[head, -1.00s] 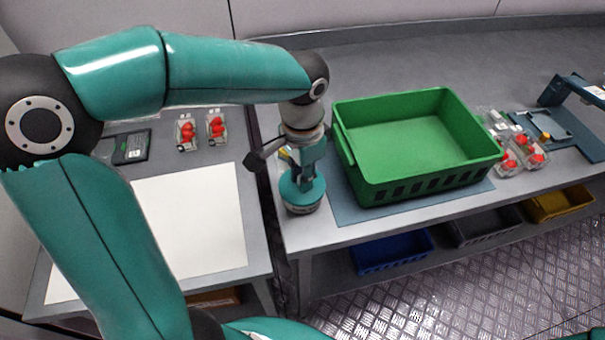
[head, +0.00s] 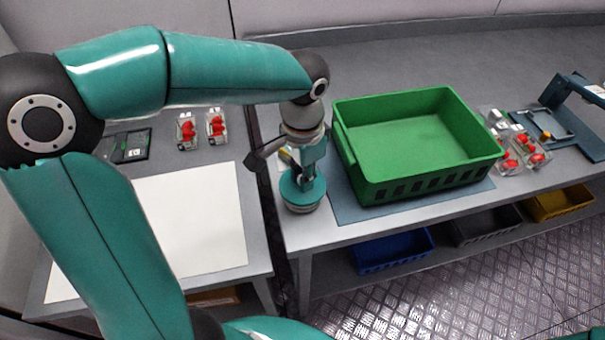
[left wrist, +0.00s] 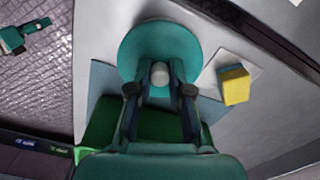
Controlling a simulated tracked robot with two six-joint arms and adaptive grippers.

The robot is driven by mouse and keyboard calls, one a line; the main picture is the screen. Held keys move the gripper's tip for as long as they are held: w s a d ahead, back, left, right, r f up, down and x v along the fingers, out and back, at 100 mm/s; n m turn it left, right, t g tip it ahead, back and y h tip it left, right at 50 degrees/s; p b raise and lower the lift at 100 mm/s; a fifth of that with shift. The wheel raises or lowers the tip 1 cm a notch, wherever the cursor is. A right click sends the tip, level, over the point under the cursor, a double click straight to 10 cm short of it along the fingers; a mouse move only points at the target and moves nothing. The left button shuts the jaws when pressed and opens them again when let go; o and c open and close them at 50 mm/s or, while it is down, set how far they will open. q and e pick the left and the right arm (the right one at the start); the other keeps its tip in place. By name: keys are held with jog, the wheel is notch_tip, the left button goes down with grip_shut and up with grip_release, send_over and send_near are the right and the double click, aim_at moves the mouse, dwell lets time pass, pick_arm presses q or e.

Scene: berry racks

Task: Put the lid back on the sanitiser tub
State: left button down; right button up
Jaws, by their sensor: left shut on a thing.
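The teal round lid (head: 290,190) is at the sanitiser tub (head: 302,208) near the front left corner of the right-hand bench. The lid also shows in the left wrist view (left wrist: 140,45), with a pale round knob (left wrist: 160,73) at its middle. My left gripper (head: 304,180) points down over the lid and is shut on its knob. It also shows in the left wrist view (left wrist: 160,88). The lid covers the tub top and looks level; whether it is fully seated I cannot tell. My right gripper is not in view.
A green crate (head: 375,191) stands on a blue mat (head: 348,211) just right of the tub. A yellow sponge (left wrist: 235,86) lies on a white cloth beside the lid. Berry punnets (head: 520,150) are at the right. The left bench holds a white sheet (head: 195,220).

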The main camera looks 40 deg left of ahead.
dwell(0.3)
pick_arm(q)
jog(key=c, duration=0.5)
grip_release()
jog(key=shift+r, duration=0.1)
jog(key=shift+r+p, duration=3)
jog(key=shift+r, duration=0.4)
grip_shut()
jog(key=shift+f, duration=0.2)
